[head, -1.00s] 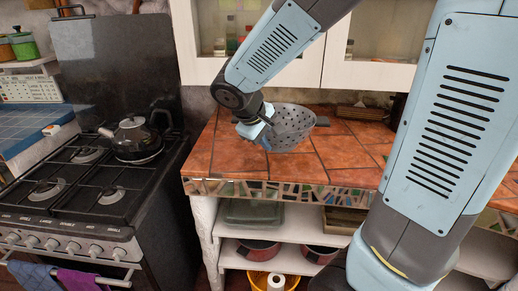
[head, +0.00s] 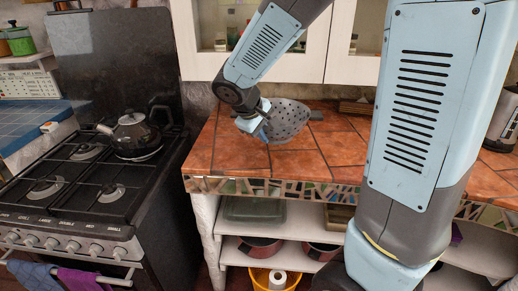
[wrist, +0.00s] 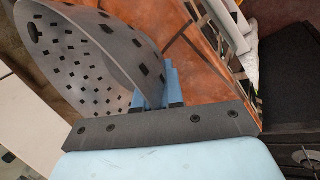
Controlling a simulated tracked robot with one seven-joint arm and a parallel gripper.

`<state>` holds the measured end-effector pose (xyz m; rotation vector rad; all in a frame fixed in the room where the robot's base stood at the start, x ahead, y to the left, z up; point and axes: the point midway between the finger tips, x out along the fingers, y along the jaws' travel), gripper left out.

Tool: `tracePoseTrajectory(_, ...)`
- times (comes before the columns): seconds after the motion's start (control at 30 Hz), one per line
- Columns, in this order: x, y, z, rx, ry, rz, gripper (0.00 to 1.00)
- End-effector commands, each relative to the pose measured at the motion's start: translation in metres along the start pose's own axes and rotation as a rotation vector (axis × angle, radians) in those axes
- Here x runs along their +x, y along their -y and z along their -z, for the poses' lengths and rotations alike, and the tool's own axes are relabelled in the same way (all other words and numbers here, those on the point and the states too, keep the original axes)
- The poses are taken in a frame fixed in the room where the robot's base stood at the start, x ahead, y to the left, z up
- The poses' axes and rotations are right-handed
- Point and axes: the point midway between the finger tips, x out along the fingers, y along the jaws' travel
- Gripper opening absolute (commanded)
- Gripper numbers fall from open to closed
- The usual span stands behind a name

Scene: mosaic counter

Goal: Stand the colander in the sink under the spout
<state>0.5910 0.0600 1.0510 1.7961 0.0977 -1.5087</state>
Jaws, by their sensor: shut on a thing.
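The grey colander (head: 288,124) with dark holes is over the left part of the tiled counter in the head view. Its rim is held at the near left side by my gripper (head: 262,134). In the wrist view, the colander (wrist: 85,55) fills the upper left and its wall reaches the blue fingers (wrist: 160,88) of my gripper, which are shut on the rim. I cannot tell whether the colander's base touches the counter. No sink or spout shows in these views.
The terracotta counter (head: 235,155) has bare tiles in front of the colander. A stove (head: 75,195) with a dark kettle (head: 133,138) stands to the left. White cabinets (head: 300,62) hang behind. A metal appliance (head: 505,120) is at the far right.

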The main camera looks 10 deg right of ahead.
Motion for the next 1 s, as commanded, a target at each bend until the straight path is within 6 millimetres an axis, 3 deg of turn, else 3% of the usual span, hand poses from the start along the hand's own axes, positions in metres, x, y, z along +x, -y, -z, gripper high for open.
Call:
tracePoseTrajectory(0.27,0.034,-0.015,0.036,0.001,0.003,0.0,0.0)
tracePoseTrajectory(0.5,0.07,-0.013,0.056,-0.001,0.003,0.0,0.0)
tracePoseTrajectory(1.0,0.104,-0.008,0.073,-0.002,0.002,0.0,0.0)
